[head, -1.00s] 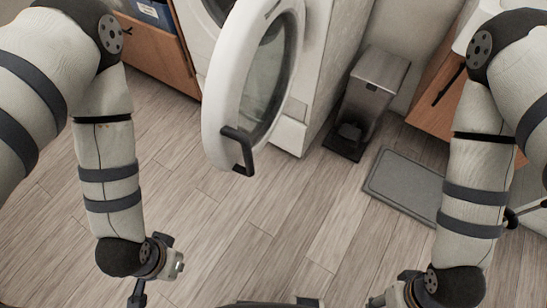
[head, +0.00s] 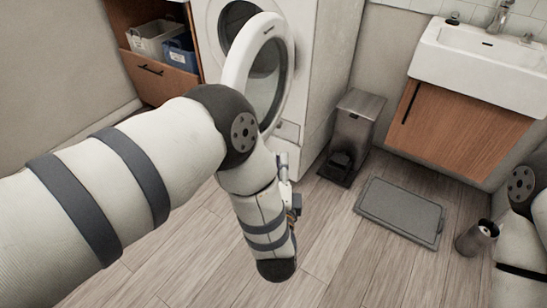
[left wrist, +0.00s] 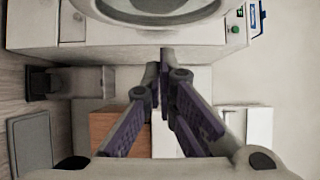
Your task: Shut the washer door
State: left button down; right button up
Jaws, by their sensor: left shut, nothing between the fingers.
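The washer (head: 325,60) is a white front loader in the head view. Its round white-rimmed door (head: 236,72) stands open, swung out towards me, with the dark drum opening partly showing behind it. My left gripper (head: 283,162) is partly hidden by my left forearm, just to the right of and below the door's lower edge. I cannot tell whether it touches the door. In the left wrist view its fingers (left wrist: 164,54) are together and empty, with the washer's front and a round opening or rim (left wrist: 150,8) beyond them. My right gripper is out of view.
A metal pedal bin (head: 354,130) stands to the right of the washer. A grey mat (head: 402,210) and a small metal cylinder (head: 476,238) are on the floor. A sink (head: 480,60) over a wooden cabinet (head: 460,125) is at right. Floor before the mat is clear.

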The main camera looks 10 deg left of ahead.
pick_arm(q)
jog(key=w+a, duration=0.6)
jog(key=w, duration=0.2)
jog(key=shift+w, duration=0.35)
jog(key=shift+f, duration=0.1)
